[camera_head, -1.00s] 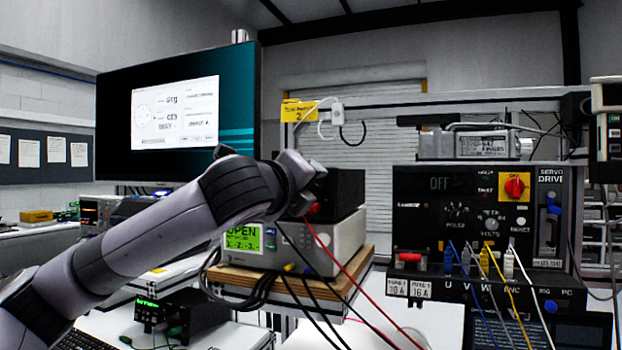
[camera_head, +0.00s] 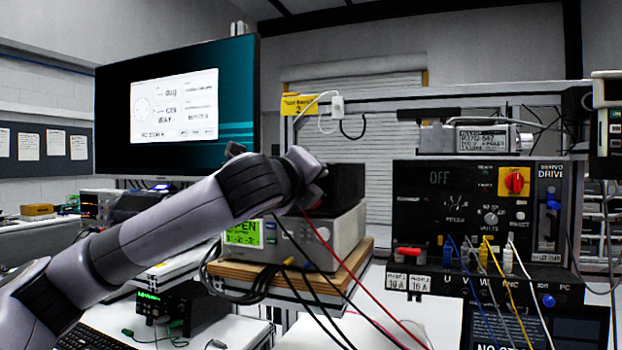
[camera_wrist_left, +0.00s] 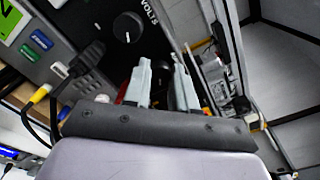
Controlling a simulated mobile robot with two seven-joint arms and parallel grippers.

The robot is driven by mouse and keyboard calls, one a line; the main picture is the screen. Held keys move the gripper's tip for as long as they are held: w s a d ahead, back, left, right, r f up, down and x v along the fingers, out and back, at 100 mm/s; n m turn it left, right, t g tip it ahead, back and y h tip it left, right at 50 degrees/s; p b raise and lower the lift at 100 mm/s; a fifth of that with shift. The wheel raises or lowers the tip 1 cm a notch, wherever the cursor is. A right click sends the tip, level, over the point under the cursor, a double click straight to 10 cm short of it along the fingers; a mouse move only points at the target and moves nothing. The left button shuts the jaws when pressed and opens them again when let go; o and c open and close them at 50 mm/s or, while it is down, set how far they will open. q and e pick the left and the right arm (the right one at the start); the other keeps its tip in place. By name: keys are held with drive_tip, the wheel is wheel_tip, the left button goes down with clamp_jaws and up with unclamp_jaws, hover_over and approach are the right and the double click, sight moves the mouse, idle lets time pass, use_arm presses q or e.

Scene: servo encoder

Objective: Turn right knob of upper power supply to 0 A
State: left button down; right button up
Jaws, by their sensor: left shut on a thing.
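The upper power supply (camera_head: 346,184) is a dark box on top of a light grey instrument in the head view, its front mostly covered by my left wrist. In the left wrist view its dark panel (camera_wrist_left: 95,14) shows a round black knob (camera_wrist_left: 128,27) lettered VOLTS. My left gripper (camera_wrist_left: 163,68) is at the panel just right of that knob and apart from it. The fingers are hidden in the head view. My right gripper is not in view.
The grey instrument (camera_head: 345,238) below has a green display and stands on a wooden shelf (camera_head: 230,272). Red and black leads (camera_head: 340,262) hang in front of it. The servo drive panel (camera_head: 420,215) stands at right. A large monitor (camera_head: 240,90) is behind my arm.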

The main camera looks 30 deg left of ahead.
use_arm(q)
drive_tip(key=shift+f, duration=0.1)
drive_tip(key=n, duration=0.5)
drive_tip(key=shift+f+b, duration=0.1)
drive_tip(key=shift+b, duration=0.3)
drive_tip(key=n, duration=0.6)
drive_tip(key=shift+n+b, duration=0.4)
drive_tip(key=n, duration=0.5)
drive_tip(key=shift+d+n, duration=0.1)
drive_tip(key=shift+n, duration=0.2)
drive_tip(key=n, duration=0.6)
drive_tip(key=shift+b, duration=0.4)
drive_tip(key=c, duration=0.9)
unclamp_jaws()
